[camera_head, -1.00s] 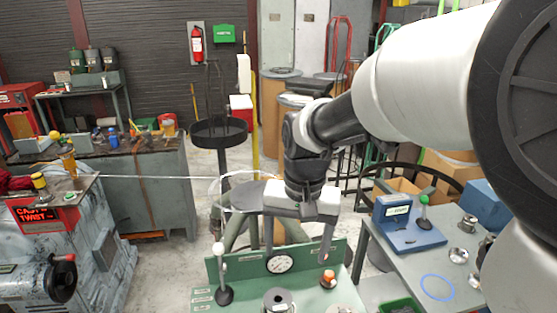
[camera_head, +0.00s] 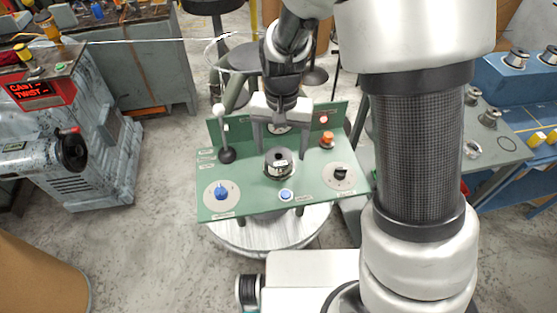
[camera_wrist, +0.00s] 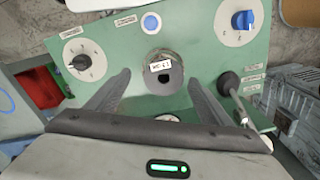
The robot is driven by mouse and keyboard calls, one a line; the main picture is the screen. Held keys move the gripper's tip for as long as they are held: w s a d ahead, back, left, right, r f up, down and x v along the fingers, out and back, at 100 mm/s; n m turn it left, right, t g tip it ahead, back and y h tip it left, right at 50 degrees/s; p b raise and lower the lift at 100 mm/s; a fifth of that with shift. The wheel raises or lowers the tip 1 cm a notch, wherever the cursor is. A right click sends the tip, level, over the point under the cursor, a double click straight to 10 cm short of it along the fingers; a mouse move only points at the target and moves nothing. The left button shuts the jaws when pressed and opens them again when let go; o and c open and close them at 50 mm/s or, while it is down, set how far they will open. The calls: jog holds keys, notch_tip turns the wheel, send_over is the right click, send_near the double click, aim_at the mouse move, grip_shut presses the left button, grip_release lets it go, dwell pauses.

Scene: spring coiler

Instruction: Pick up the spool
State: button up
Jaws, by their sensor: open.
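The spool (camera_head: 279,162), dark and round with a centre hole and a small white label, stands on the green control panel (camera_head: 240,190). In the wrist view the spool (camera_wrist: 165,82) shows its label towards the top of the picture, between and just beyond the fingertips. My gripper (camera_head: 281,140) is open and empty, above the back part of the panel and behind the spool. In the wrist view its two fingers (camera_wrist: 160,80) are spread wide on either side. No contact with the spool shows.
A black-knobbed lever (camera_head: 227,155) and an orange button (camera_head: 327,138) stand near the spool. Blue knob (camera_head: 221,193), blue button (camera_head: 286,195) and black dial (camera_head: 341,173) line the front. More spools (camera_head: 488,117) sit on the right table.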

aim_at(279, 162)
jog(key=shift+w+a+f, duration=0.1)
jog(key=shift+a+f, duration=0.1)
jog(key=shift+f, duration=1.15)
jog(key=shift+w+a+f, duration=0.1)
jog(key=shift+a+f, duration=0.05)
jog(key=shift+f, duration=1.15)
jog(key=c, duration=1.2)
